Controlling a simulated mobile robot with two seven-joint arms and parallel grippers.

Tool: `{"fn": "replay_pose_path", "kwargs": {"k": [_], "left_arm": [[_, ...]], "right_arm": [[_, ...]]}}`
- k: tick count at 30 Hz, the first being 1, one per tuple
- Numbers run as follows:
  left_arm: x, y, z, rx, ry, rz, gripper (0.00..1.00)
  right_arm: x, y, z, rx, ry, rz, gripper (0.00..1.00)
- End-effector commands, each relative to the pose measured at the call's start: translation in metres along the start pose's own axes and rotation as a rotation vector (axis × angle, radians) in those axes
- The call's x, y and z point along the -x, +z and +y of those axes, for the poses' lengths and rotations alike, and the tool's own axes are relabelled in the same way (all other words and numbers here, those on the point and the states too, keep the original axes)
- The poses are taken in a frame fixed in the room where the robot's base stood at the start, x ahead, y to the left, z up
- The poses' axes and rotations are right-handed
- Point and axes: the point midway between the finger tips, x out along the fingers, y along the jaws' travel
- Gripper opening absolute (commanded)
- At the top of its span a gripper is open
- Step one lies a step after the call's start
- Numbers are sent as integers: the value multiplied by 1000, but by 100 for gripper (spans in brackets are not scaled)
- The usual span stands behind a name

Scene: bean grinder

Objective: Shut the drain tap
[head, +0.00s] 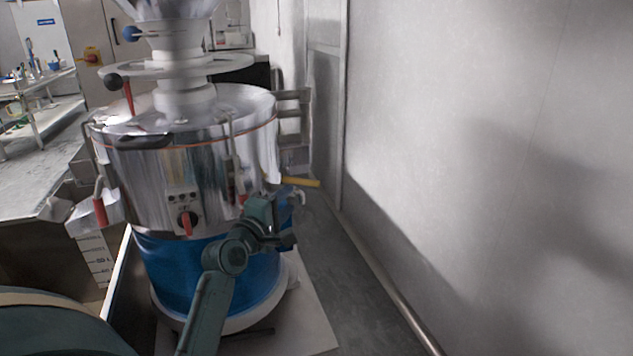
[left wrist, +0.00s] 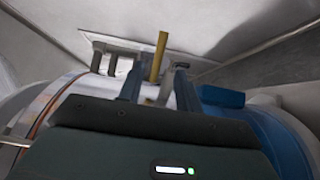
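The drain tap shows as a yellow lever (head: 303,182) that sticks out to the right from the far right side of the steel and blue grinder (head: 215,262), roughly level in the head view. In the left wrist view the lever (left wrist: 161,50) stands up between the two dark fingers. My left gripper (head: 288,208) is at the grinder's right side, close to the lever. Its fingers (left wrist: 157,72) are open, one on each side of the lever, with gaps showing. The valve body is mostly hidden by the gripper. My right gripper is not in view.
A grey wall (head: 490,150) runs along the right, with a narrow strip of floor (head: 350,265) beside the grinder. A red switch (head: 187,223) and a red-handled lever (head: 100,210) are on the grinder's front and left. A steel bench (head: 40,175) stands at the left.

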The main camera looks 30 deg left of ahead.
Motion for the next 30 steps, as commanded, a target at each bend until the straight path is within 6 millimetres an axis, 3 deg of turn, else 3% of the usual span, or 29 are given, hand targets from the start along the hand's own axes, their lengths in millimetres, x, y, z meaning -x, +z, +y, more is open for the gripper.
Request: {"fn": "replay_pose_path", "kwargs": {"k": [9,15,21,30], "left_arm": [[-66,1,1,-3,0,-2,34],[-92,1,1,-3,0,-2,34],[-103,1,1,-6,0,-1,34],[-104,1,0,-5,0,-1,34]], "right_arm": [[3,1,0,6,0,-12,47],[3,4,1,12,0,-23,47],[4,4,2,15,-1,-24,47],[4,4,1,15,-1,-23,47]]}}
